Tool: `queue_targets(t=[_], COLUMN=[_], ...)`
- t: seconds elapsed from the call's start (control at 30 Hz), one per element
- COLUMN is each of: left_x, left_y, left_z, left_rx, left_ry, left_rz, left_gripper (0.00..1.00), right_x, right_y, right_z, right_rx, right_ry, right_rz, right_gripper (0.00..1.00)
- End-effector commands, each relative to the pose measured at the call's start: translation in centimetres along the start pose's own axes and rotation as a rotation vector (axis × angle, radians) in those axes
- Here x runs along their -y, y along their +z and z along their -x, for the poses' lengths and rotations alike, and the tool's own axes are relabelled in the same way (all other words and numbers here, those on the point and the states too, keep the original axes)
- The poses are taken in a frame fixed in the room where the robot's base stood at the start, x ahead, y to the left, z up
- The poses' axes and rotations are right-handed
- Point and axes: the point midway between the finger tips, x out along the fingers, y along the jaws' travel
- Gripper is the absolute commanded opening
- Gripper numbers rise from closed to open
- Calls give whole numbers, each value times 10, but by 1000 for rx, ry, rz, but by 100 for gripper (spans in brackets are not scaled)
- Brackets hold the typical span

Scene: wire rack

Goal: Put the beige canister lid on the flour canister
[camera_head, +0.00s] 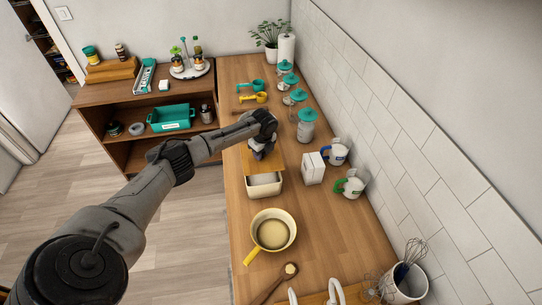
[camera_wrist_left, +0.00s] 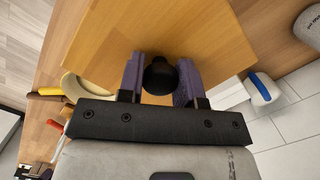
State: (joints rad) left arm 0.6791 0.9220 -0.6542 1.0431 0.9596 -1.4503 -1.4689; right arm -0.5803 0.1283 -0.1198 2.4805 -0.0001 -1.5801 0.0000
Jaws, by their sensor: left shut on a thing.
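My left gripper (camera_head: 262,153) is shut on the black knob (camera_wrist_left: 160,75) of a square wood-coloured lid (camera_wrist_left: 150,25). In the head view the lid (camera_head: 255,165) is over or just behind the back part of an open cream rectangular canister (camera_head: 264,190). The canister's front part and inside are uncovered. No label can be read on it, and I cannot tell whether the lid touches its rim. The gripper hides part of the lid. My right gripper is not in view.
A white box (camera_head: 313,168) and mugs with blue (camera_head: 336,153) and green (camera_head: 350,187) handles stand right of the canister. A cream pan (camera_head: 272,231) is in front. Teal-lidded jars (camera_head: 306,127) line the wall.

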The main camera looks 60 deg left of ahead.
Motion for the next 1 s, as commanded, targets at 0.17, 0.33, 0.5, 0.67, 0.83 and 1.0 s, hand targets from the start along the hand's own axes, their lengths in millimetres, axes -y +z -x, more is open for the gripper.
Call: queue_targets(t=[0.17, 0.33, 0.5, 0.67, 0.83, 1.0], left_x=[0, 0, 0, 0, 0, 0], left_y=[2, 2, 2, 2, 0, -2], left_z=[0, 0, 1, 2, -11, -24], left_rx=[0, 0, 0, 1, 0, 0], left_ry=[0, 0, 0, 0, 0, 0], left_rz=[6, 5, 4, 2, 2, 2], left_gripper=[0, 0, 0, 0, 0, 0], right_x=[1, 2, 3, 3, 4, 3], right_y=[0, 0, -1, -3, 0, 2], right_z=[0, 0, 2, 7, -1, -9], right_rx=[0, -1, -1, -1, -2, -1], right_ry=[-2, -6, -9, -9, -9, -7], right_rz=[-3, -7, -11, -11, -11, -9], right_gripper=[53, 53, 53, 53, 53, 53])
